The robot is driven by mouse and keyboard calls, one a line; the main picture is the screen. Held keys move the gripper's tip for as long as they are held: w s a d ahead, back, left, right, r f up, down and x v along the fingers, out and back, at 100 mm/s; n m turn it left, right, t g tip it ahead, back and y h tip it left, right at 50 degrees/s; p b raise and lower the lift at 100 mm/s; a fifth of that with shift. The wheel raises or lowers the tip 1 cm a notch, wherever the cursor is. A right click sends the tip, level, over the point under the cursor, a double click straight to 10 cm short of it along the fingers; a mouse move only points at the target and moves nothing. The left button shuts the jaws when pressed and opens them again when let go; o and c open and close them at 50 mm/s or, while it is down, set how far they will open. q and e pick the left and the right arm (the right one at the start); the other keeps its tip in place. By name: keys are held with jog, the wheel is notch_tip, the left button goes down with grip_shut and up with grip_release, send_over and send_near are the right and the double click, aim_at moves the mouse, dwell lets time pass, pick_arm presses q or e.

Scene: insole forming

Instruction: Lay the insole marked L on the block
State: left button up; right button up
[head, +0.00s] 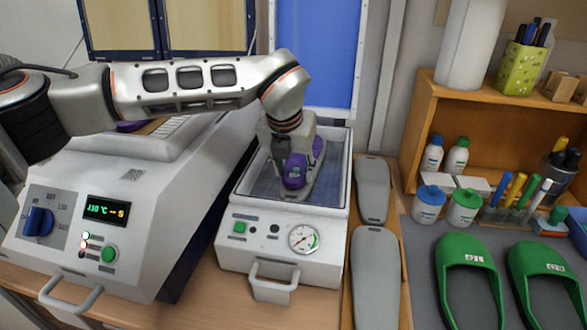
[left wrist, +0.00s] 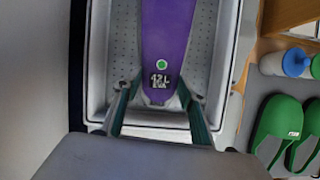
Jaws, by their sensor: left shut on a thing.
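The purple insole (head: 293,179) is in my left gripper (head: 290,170), over the open box of the press (head: 338,187). The left wrist view shows the insole (left wrist: 166,38) lengthwise, with "42 L" and a green dot near its heel. The fingers of my left gripper (left wrist: 157,103) are closed in on either side of the heel end. A grey block (head: 312,188) shows in the box under and beside the insole, largely hidden. I cannot tell whether the insole touches it. My right gripper is out of view.
A white heater (head: 150,225) with a lit display stands at left, with something purple (head: 130,126) in its opening. Two grey forms (head: 372,188) lie right of the press. Green sandals (head: 466,255), bottles (head: 428,205) and a wooden shelf (head: 425,112) are farther right.

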pick_arm(q)
jog(key=o, duration=1)
jog(key=shift+r, duration=0.15)
jog(key=v, duration=1.1)
jog(key=shift+s+a+r, duration=0.1)
jog(key=shift+s+r, duration=0.15)
jog(key=shift+r, duration=0.05)
